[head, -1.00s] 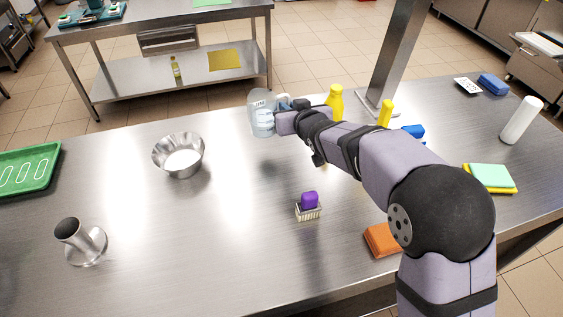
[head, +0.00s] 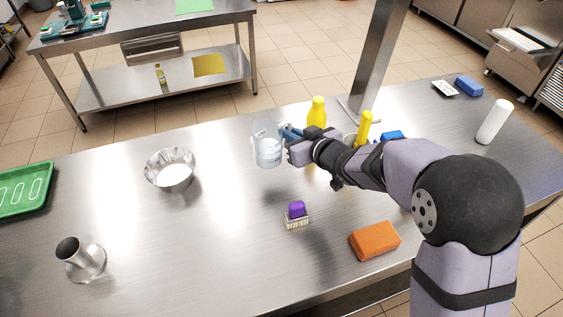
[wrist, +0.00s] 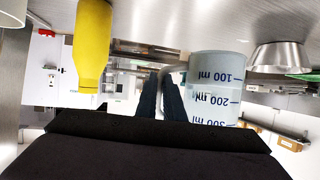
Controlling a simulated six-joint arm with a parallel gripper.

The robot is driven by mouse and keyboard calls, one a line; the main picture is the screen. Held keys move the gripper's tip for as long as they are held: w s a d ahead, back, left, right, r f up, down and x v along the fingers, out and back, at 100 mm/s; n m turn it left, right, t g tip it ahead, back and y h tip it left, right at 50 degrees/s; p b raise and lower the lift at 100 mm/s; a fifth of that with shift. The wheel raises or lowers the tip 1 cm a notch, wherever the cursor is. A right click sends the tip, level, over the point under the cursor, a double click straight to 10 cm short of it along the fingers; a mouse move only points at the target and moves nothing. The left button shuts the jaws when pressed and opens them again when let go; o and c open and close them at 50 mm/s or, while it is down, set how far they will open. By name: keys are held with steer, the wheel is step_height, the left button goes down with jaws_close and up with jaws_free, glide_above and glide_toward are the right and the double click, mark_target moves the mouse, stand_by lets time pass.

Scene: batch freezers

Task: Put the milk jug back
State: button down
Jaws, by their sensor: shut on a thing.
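The milk jug (head: 268,152) is a clear measuring jug with blue volume marks. It is upright, near the far edge of the steel table, to the right of the metal bowl. My gripper (head: 290,137) is shut on the jug's right side, where the handle is; the exact grip is hard to see. In the wrist view, which is upside down, the jug (wrist: 215,88) is beside my dark fingers (wrist: 162,95). I cannot tell whether its base touches the table.
The metal bowl (head: 169,170) with white contents stands left of the jug. Yellow bottles (head: 317,112) stand behind my arm. The middle is clear.

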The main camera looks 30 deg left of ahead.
steer(key=shift+f+p, duration=0.3)
steer(key=shift+f, duration=3.7)
steer(key=shift+f, duration=0.2)
steer(key=c, duration=1.9)
jaws_free()
steer(key=shift+o, duration=0.2)
steer(key=shift+r, duration=0.25)
steer(key=b+v, duration=0.1)
steer(key=v, duration=1.1)
steer(key=shift+f+b, duration=0.15)
steer(key=shift+b, duration=0.2)
